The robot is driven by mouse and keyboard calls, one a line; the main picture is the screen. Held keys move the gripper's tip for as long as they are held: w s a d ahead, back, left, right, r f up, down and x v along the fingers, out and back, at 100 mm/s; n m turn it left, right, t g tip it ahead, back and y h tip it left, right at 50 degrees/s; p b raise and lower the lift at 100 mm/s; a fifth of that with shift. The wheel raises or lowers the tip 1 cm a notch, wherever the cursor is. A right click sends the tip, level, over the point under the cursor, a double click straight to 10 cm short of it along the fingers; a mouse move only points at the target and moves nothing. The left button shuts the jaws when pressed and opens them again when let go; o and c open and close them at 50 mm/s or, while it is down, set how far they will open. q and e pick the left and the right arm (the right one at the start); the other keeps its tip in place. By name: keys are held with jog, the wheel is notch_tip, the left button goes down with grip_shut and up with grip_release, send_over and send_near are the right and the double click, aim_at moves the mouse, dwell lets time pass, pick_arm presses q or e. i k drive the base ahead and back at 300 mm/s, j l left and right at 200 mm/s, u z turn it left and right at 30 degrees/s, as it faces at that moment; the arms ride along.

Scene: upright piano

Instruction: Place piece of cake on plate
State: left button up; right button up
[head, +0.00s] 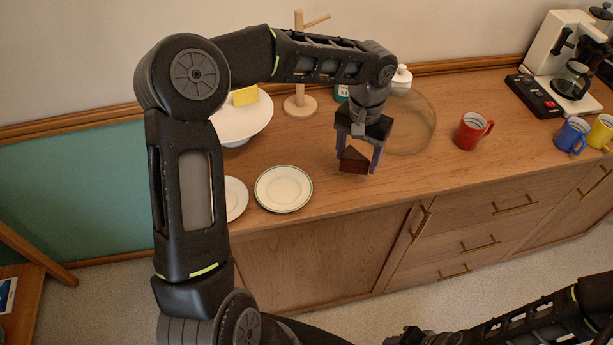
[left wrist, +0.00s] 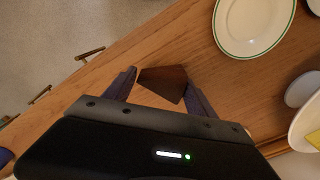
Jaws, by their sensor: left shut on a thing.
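A dark brown wedge of cake (head: 354,161) is between the fingers of my left gripper (head: 358,163), near the counter's front edge. My left gripper is shut on the cake, which also shows in the left wrist view (left wrist: 163,82). How high the cake is above the wood is hard to tell. A white plate with a green rim (head: 283,189) lies on the counter to the left of the cake, apart from it. That plate also shows in the left wrist view (left wrist: 252,24). A second white plate (head: 235,198) is partly hidden behind my left arm. My right gripper (head: 405,338) is at the bottom edge, its fingers unclear.
A white stand (head: 246,120) holding a yellow piece (head: 245,96) and a wooden mug tree (head: 300,103) are behind the plates. A clear round cover (head: 412,125) stands behind my left gripper. A red mug (head: 470,131) is to the right. Bare wood lies between plate and cake.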

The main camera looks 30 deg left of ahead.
aim_at(284, 190)
jog(key=j+z, duration=0.25)
jog(key=z, duration=0.2)
jog(key=k+j+z, duration=0.2)
jog(key=z, duration=0.25)
jog(key=k+j+z, duration=0.1)
jog(key=z, duration=0.35)
jog(key=k+j+z, duration=0.15)
jog(key=k+j, duration=0.2)
jog(key=k+j+z, duration=0.15)
jog(key=k+j, duration=0.15)
jog(key=k, duration=0.2)
jog(key=k+j+z, duration=0.1)
jog(key=k+j, duration=0.15)
jog(key=k, duration=0.2)
jog(key=i, duration=0.45)
